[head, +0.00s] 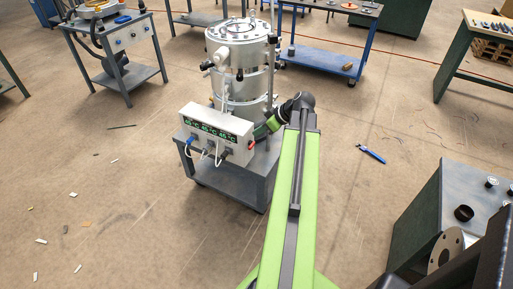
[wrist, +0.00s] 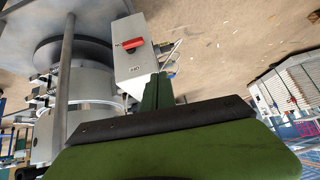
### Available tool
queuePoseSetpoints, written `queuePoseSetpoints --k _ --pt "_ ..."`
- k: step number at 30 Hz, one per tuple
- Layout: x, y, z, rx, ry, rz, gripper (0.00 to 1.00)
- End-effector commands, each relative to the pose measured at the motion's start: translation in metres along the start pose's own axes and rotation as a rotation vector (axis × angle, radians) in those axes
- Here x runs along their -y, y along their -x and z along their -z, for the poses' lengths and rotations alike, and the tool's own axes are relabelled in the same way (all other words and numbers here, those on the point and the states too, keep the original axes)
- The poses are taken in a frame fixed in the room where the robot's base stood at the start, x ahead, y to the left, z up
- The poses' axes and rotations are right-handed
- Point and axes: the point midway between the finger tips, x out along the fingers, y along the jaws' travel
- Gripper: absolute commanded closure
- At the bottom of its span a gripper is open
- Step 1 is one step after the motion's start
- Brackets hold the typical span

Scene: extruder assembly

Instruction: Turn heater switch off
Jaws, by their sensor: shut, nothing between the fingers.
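The heater control box (head: 208,136) is pale grey with green temperature displays on its front, mounted on a cart beside a tall metal cylinder. A red switch (head: 251,145) sits on its right end, small in the head view. In the wrist view the red switch handle (wrist: 133,44) lies across the end face of the box (wrist: 131,62), above a small dark label. My gripper (head: 266,128) is at the right end of the box, close to the switch. In the wrist view the green fingers (wrist: 157,92) are shut and empty, pointing toward the box below the handle. I cannot tell whether they touch it.
The metal cylinder (head: 238,70) with pipes and fittings stands behind the box on a grey cart (head: 235,185). Cables hang from the box's front. A dark machine (head: 462,190) stands at right. A blue tool (head: 370,154) and scraps lie on the otherwise open floor.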

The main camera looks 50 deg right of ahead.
Motion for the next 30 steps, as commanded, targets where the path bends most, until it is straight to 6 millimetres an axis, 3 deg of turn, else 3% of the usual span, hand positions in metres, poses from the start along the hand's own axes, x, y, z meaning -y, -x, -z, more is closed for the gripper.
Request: queuePoseSetpoints --k 1,5,11,26,30 --pt "-0.015 0.011 -0.013 -0.026 0.010 -0.025 1.00" --pt "-0.031 0.029 -0.025 -0.064 0.038 -0.057 1.00" --pt "-0.033 0.025 -0.026 -0.067 0.045 -0.060 1.00" --pt "-0.039 -0.078 -0.023 -0.065 0.044 -0.060 1.00" --pt "-0.040 -0.093 -0.039 -0.065 0.042 -0.061 1.00"
